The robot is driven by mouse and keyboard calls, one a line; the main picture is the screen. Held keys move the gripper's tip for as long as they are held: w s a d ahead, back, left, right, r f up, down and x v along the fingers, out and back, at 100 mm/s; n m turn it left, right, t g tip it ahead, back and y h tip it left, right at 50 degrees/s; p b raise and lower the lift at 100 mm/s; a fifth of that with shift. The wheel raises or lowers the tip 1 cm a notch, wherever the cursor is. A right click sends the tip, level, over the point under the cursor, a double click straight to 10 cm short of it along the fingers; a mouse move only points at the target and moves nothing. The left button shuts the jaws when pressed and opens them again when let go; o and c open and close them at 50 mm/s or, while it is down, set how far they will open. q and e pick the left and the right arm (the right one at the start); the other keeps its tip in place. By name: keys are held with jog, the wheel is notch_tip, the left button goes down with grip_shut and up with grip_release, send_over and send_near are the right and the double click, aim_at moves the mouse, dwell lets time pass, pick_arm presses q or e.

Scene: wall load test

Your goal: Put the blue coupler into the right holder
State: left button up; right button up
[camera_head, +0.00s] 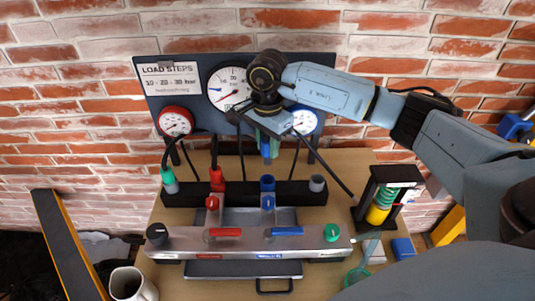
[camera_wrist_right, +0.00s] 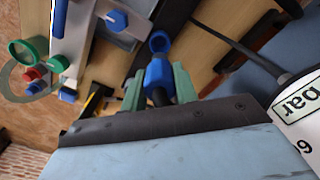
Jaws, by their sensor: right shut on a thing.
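My right gripper (camera_head: 266,145) points down in front of the gauge board and is shut on the blue coupler (camera_head: 265,149). In the right wrist view the coupler (camera_wrist_right: 158,72) sits between the two green fingers (camera_wrist_right: 158,88). The coupler is above and apart from a blue cup (camera_head: 267,184) on the black rack; the cup also shows as a ring (camera_wrist_right: 159,41) just beyond the coupler. A grey cup (camera_head: 317,183) at the rack's right end looks empty. My left gripper is not in view.
A panel (camera_head: 185,241) with red and blue levers lies in front. A mug (camera_head: 132,286) and a black stand with yellow and green parts (camera_head: 383,205) flank it.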

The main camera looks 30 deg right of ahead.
jog(key=shift+r, duration=0.25)
jog(key=shift+r+p, duration=0.75)
jog(key=shift+r, duration=0.35)
jog(key=s+d+b, duration=0.1)
jog(key=s+d, duration=0.4)
jog(key=d, duration=0.3)
jog(key=shift+d, duration=0.25)
jog(key=shift+s, duration=0.15)
jog(key=shift+s+d+b, duration=0.35)
jog(key=shift+s+d, duration=0.15)
jog(key=shift+d, duration=0.35)
jog(key=shift+s+d+b, duration=0.35)
jog(key=shift+s+d, duration=0.15)
jog(key=shift+d, duration=0.35)
jog(key=shift+f, duration=0.2)
